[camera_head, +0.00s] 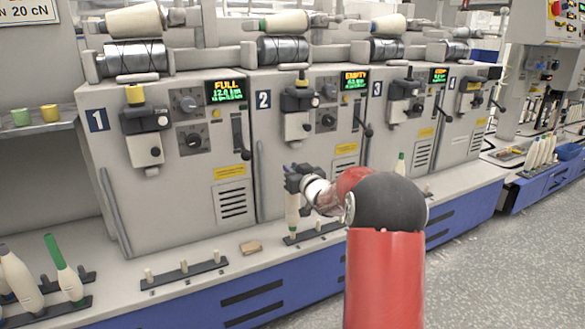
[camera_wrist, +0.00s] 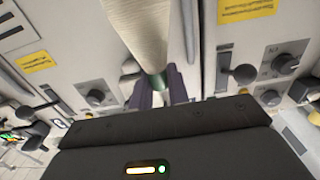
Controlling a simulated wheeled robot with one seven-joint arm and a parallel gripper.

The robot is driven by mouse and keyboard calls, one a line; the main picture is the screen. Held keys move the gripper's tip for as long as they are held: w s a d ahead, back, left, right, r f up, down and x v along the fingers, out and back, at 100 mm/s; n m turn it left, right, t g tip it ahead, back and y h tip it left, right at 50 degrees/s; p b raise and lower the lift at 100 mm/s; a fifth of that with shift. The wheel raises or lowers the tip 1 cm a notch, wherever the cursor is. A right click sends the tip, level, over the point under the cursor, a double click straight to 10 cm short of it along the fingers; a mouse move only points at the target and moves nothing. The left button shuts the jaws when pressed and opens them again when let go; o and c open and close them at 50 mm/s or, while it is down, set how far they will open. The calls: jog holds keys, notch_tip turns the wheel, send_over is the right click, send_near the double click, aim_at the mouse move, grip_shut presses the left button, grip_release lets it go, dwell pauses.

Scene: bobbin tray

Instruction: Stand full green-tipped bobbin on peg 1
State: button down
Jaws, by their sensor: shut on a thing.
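My gripper (camera_head: 294,184) is shut on a full cream bobbin (camera_head: 292,213), which hangs upright beneath it in the head view. In the wrist view the bobbin's cream body (camera_wrist: 143,30) runs to the top edge, and its green tip (camera_wrist: 155,82) sits between the fingers (camera_wrist: 160,95). The bobbin's lower end is at the left end of a dark peg strip (camera_head: 315,235) in front of unit 2. I cannot tell whether it is around the peg or just above it. The other pegs on that strip stand to its right.
Another peg strip (camera_head: 185,273) with bare pegs lies in front of unit 1. A green tube (camera_head: 62,267) and cream bobbins (camera_head: 18,278) stand at the lower left. Another green-tipped bobbin (camera_head: 400,165) stands behind my arm.

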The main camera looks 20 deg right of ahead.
jog(key=shift+f+b, duration=0.7)
jog(key=shift+f, duration=0.6)
jog(key=shift+s+f+b, duration=0.1)
jog(key=shift+f+b, duration=0.4)
jog(key=shift+b, duration=0.05)
dwell(0.6)
jog(key=c, duration=1.6)
grip_release()
jog(key=shift+s+d+b, duration=0.1)
jog(key=shift+s+b, duration=0.75)
jog(key=shift+s, duration=4.7)
